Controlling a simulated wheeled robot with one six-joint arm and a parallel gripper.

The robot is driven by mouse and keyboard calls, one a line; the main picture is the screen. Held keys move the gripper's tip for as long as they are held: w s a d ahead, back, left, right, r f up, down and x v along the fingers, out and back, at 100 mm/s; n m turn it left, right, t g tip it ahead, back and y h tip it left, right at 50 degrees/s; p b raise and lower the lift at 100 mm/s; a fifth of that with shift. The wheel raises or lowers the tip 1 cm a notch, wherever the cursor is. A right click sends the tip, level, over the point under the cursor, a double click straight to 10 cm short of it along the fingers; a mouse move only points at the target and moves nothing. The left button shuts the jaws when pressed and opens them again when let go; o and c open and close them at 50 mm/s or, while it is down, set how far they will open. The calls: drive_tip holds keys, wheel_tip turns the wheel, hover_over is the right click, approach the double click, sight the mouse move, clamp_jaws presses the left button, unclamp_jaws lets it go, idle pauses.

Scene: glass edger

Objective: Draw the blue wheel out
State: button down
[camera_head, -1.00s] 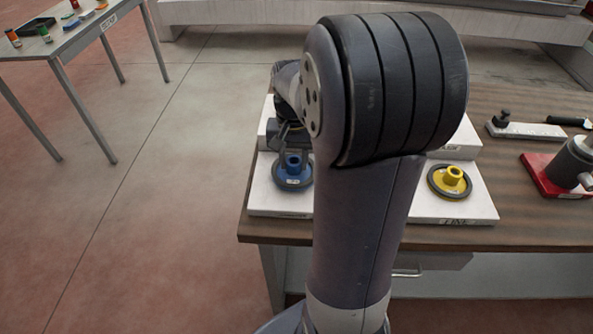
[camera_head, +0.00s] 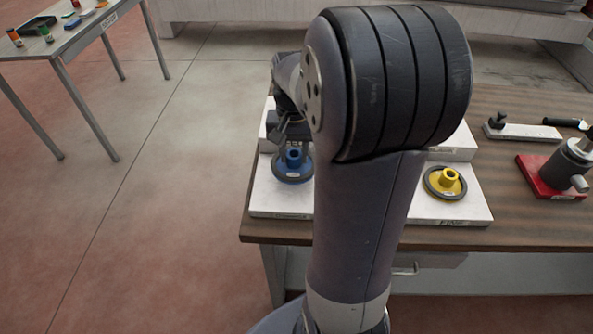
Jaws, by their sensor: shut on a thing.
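The blue wheel (camera_head: 290,168) is a blue disc with a dark rim and a raised hub, left of my arm. It is at the white stepped block (camera_head: 280,200) on the wooden bench. My gripper (camera_head: 292,148) is at the wheel's hub from behind and above, shut on it. My arm hides part of the gripper and the right side of the wheel. I cannot tell whether the wheel touches the block's surface.
A yellow wheel (camera_head: 446,182) lies on the right part of the white block. A red-based device (camera_head: 552,176) and a white plate with a black knob (camera_head: 520,131) stand farther right. A grey table (camera_head: 62,40) with small items is at the far left. Floor between is clear.

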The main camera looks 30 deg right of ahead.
drive_tip(key=shift+r+p, duration=0.9)
drive_tip(key=shift+r, duration=0.4)
wheel_tip(320, 180, up, 4)
drive_tip(key=p, duration=0.3)
